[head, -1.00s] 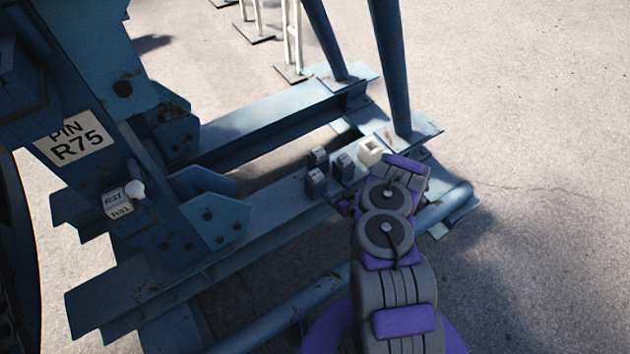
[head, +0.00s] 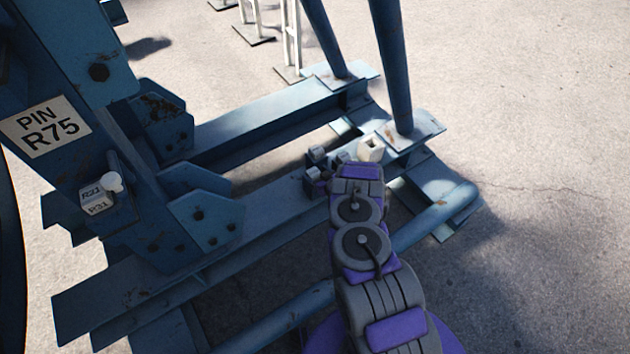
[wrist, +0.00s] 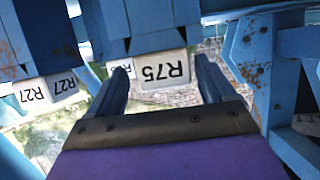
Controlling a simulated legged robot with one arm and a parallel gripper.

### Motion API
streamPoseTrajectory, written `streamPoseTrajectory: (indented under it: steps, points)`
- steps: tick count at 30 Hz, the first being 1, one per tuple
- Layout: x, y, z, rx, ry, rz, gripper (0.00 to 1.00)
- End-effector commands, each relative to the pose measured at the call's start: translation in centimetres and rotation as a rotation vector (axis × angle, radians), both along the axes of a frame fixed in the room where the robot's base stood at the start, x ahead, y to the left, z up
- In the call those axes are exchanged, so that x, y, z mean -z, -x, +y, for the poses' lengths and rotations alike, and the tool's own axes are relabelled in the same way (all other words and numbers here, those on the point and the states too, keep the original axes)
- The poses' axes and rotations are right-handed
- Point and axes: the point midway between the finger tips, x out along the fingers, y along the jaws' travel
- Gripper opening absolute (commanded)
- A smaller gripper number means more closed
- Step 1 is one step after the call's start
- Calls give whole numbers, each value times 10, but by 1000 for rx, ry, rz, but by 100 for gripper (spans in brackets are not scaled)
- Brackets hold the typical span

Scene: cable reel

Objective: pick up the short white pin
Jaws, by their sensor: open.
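A short white pin (head: 114,183) with a rounded head sticks out beside a small labelled block (head: 96,198) on the blue upright, below the "PIN R75" plate (head: 44,126). My gripper (wrist: 162,68) is open in the wrist view, with nothing between its two dark fingers. An R75 plate (wrist: 163,72) shows upside down beyond the fingers. I cannot make out the pin in the wrist view. In the head view my arm's end is over the lower blue beam, well to the right of the pin, and its fingers are hard to make out.
Open pavement lies to the right.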

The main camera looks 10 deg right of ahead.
Motion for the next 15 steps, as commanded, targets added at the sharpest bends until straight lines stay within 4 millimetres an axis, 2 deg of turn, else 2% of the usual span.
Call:
streamPoseTrajectory:
  steps: [4, 12, 15]
  points:
    - [5, -12, 6, -3, 3, -4, 83]
    - [4, -13, 6, -2, 0, -3, 83]
    - [4, -13, 5, -1, -1, -3, 73]
